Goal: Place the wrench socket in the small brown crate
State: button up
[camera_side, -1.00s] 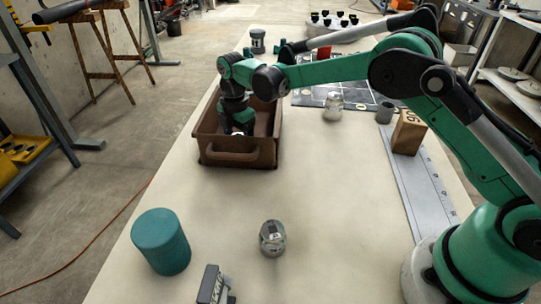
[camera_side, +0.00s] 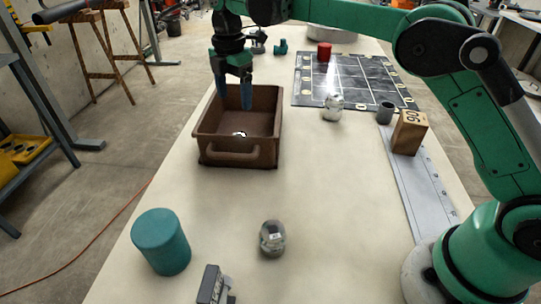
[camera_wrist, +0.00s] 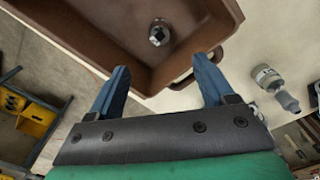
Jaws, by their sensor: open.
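The wrench socket (camera_side: 240,134) is a small silvery piece lying on the floor of the brown crate (camera_side: 237,155), near its front wall. In the wrist view the socket (camera_wrist: 159,32) shows a dark square hole, and the crate (camera_wrist: 95,38) fills the upper left and middle. My gripper (camera_side: 235,105) is open and empty above the crate, its blue fingers pointing down. In the wrist view the two fingertips (camera_wrist: 160,65) are spread wide apart, with the socket beyond them and touching neither.
A gridded board (camera_side: 352,80), another jar (camera_side: 333,107), a grey cup (camera_side: 385,112) and a wooden block (camera_side: 409,132) are right. The middle table is clear.

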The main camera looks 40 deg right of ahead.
jog(key=s+d+r+m+t, duration=0.35)
jog(key=s+r+m, duration=0.25)
jog(key=s+m, duration=0.25)
jog(key=s+d+f+m+t, duration=0.2)
jog(key=s+m, duration=0.3)
jog(key=m, duration=0.1)
jog(key=s+d+f+m+t, duration=0.1)
jog(key=s+f+m, duration=0.2)
jog(key=s+m, duration=0.2)
jog(key=shift+s+d+f+m+t, duration=0.2)
jog(key=shift+s+d+m+t, duration=0.15)
jog(key=shift+s, duration=0.2)
